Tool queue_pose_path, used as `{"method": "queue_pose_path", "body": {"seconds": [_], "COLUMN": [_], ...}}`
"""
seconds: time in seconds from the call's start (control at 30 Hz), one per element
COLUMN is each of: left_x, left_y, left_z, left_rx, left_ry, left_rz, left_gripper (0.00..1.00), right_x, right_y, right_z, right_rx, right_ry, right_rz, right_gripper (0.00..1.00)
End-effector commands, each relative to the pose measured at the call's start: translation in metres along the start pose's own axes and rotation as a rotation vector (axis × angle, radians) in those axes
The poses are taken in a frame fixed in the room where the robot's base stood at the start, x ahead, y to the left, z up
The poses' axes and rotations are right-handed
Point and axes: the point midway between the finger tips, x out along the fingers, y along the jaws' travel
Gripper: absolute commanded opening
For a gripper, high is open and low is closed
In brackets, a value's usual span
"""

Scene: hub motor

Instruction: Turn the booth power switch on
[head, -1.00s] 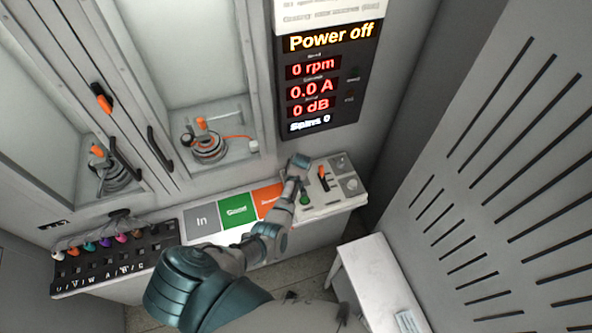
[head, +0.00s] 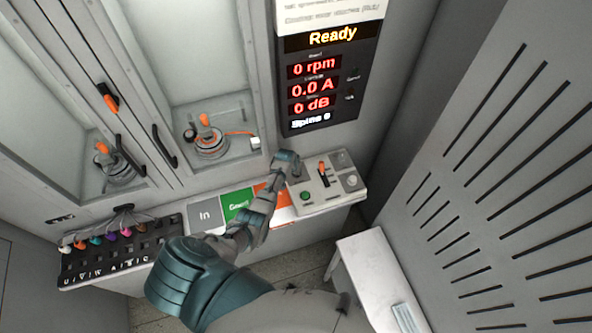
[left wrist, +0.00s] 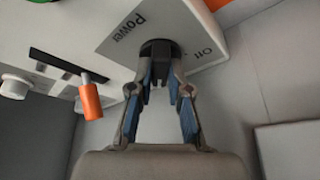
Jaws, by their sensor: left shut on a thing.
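The booth power switch (left wrist: 158,47) is a black rotary knob on a grey plate (left wrist: 118,37) lettered "Power" in the left wrist view. My left gripper (left wrist: 159,75) is shut on the knob, one finger on each side. In the head view my left gripper (head: 287,163) is at the left back of the control panel (head: 318,203) and hides the knob. The display (head: 318,76) reads "Ready", 0 rpm, 0.0 A and 0 dB. My right gripper is not in view.
An orange-tipped slide lever (head: 322,171) and a green button (head: 306,196) are close beside my left gripper. The lever's orange handle (left wrist: 90,99) also shows in the left wrist view. A white stand (head: 372,270) is below, right. Glass cabinets stand behind.

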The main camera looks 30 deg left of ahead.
Motion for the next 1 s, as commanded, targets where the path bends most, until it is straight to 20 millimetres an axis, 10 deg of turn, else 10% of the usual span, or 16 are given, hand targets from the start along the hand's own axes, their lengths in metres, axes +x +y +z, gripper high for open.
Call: {"method": "queue_pose_path", "body": {"seconds": [0.47, 0.6, 1.0], "left_x": [-0.0011, -0.0010, -0.0053], "left_y": [-0.0009, -0.0008, -0.0006], "left_z": [-0.0025, -0.0021, -0.0008], "left_rx": [0.016, 0.015, 0.014], "left_ry": [0.005, 0.004, 0.002], "left_rz": [0.004, 0.004, 0.005], "left_gripper": [0.00, 0.43, 0.43], "right_x": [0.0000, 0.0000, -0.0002], "right_y": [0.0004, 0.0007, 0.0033], "right_z": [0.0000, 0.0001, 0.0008], "right_rx": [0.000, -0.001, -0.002], "right_ry": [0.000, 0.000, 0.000], "right_rz": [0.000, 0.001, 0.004], "right_gripper": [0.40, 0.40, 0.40]}}
